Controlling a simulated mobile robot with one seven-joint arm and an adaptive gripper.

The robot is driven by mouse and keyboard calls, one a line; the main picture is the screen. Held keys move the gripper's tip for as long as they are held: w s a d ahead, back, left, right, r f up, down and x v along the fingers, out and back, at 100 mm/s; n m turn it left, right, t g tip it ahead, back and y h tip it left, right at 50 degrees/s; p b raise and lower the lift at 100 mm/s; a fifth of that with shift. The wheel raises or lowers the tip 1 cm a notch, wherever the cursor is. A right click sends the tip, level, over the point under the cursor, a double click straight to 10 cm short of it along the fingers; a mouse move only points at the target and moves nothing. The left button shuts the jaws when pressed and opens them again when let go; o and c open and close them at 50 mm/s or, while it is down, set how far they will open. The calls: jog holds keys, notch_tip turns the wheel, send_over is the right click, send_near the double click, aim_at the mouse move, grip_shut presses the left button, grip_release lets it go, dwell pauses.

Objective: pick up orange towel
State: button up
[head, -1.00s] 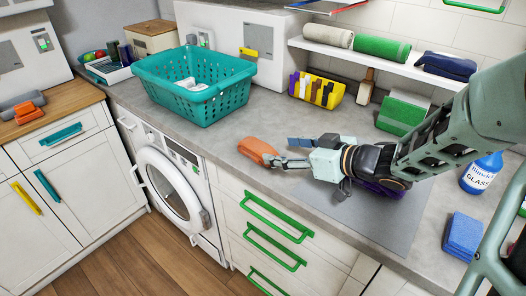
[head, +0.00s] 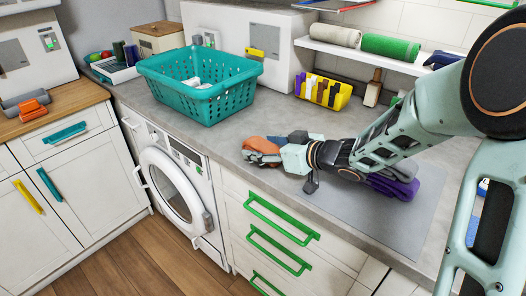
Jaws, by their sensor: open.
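A rolled orange towel (head: 258,144) lies on the grey counter above the drawers, near the counter's front edge. My gripper (head: 262,156) is low over the counter at the towel. Its open fingers reach over and beside the towel and cover part of it. Whether they touch it I cannot tell. The towel appears to rest on the counter.
A teal basket (head: 175,92) stands on the counter to the left. Purple (head: 393,187) and grey (head: 402,169) folded towels lie under my forearm. A yellow holder (head: 337,95) is behind. Another orange item (head: 32,108) is on the wooden counter.

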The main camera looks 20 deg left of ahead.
jog(key=c, duration=1.2)
jog(key=shift+r, duration=0.1)
jog(key=shift+c, duration=0.2)
